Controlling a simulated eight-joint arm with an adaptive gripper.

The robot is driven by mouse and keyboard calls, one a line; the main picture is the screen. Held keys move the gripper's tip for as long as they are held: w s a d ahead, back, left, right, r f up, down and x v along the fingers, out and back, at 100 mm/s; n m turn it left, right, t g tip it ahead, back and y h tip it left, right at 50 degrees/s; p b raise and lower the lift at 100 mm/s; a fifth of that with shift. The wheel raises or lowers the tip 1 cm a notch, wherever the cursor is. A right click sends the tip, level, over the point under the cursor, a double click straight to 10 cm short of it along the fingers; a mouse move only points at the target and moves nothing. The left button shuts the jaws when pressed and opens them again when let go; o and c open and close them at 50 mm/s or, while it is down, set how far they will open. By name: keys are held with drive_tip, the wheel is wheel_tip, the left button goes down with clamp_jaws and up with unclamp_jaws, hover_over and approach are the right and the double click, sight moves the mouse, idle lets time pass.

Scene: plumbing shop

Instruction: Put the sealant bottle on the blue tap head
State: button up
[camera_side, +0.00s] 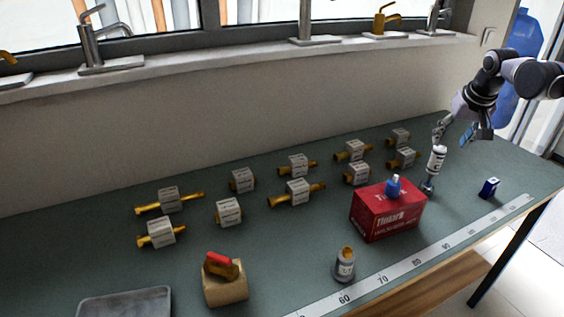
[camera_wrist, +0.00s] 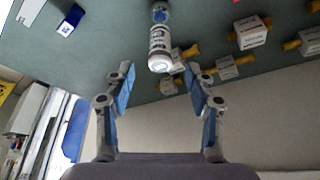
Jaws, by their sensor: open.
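A white labelled bottle (camera_side: 436,160), which I take as the sealant bottle, stands nearly upright at the right of the bench. The bottle also shows in the wrist view (camera_wrist: 160,45), beyond my fingertips. Its lower end meets a small blue-grey piece (camera_side: 428,187), blue in the wrist view (camera_wrist: 160,13), which looks like a tap head. The bottle appears to rest on it, though the contact is too small to see clearly. My gripper (camera_side: 453,134) is open and empty above the bottle; its fingers (camera_wrist: 159,78) are apart from it.
A red box (camera_side: 388,217) with a blue piece (camera_side: 393,186) on top stands left of the bottle. A small blue box (camera_side: 489,187) lies to the right.

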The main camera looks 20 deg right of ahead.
drive_tip(key=s+a+f+n+t+y, duration=0.1)
drive_tip(key=s+a+f+n, duration=0.2)
drive_tip(key=s+a, duration=0.4)
drive_tip(key=s+a+f+n+t+y, duration=0.1)
drive_tip(key=s+a+f+n+t, duration=0.1)
drive_tip(key=s+a, duration=0.5)
drive_tip(key=a+f+n, duration=0.1)
drive_tip(key=a, duration=0.3)
drive_tip(key=shift+a+f+n+y, duration=0.15)
drive_tip(key=shift+a+n+y, duration=0.15)
drive_tip(key=shift+n, duration=0.1)
